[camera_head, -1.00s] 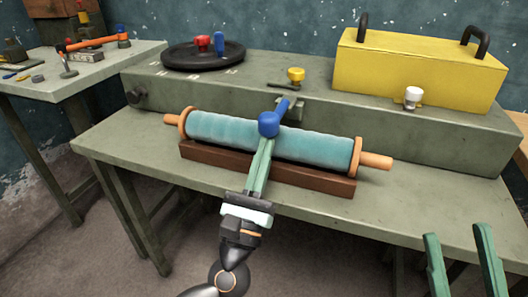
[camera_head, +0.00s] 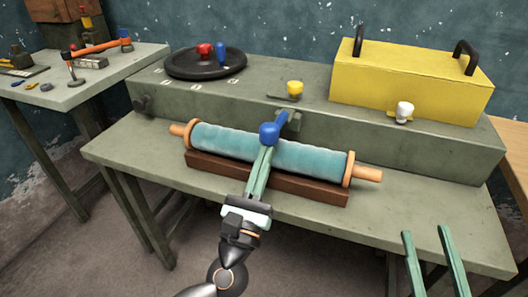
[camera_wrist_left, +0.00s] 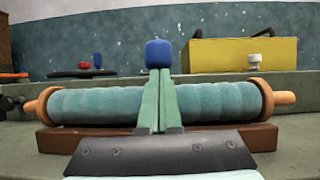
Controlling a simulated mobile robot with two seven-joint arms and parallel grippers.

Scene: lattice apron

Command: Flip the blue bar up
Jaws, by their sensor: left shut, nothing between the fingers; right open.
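The blue bar (camera_head: 284,122) sticks out from the front of the raised grey block and ends in a rounded blue knob (camera_head: 269,132). The bar reaches over the teal roller. My left gripper (camera_head: 267,150) is shut and empty, its green fingertips right at the knob's near side. In the left wrist view the knob (camera_wrist_left: 158,54) shows just above the shut fingertips (camera_wrist_left: 158,78); I cannot tell whether they touch. My right gripper (camera_head: 425,235) is open and empty at the lower right, away from the bar.
The teal roller (camera_head: 220,142) with wooden ends lies on a brown cradle (camera_head: 215,166) beneath the bar. The bench front right is clear.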

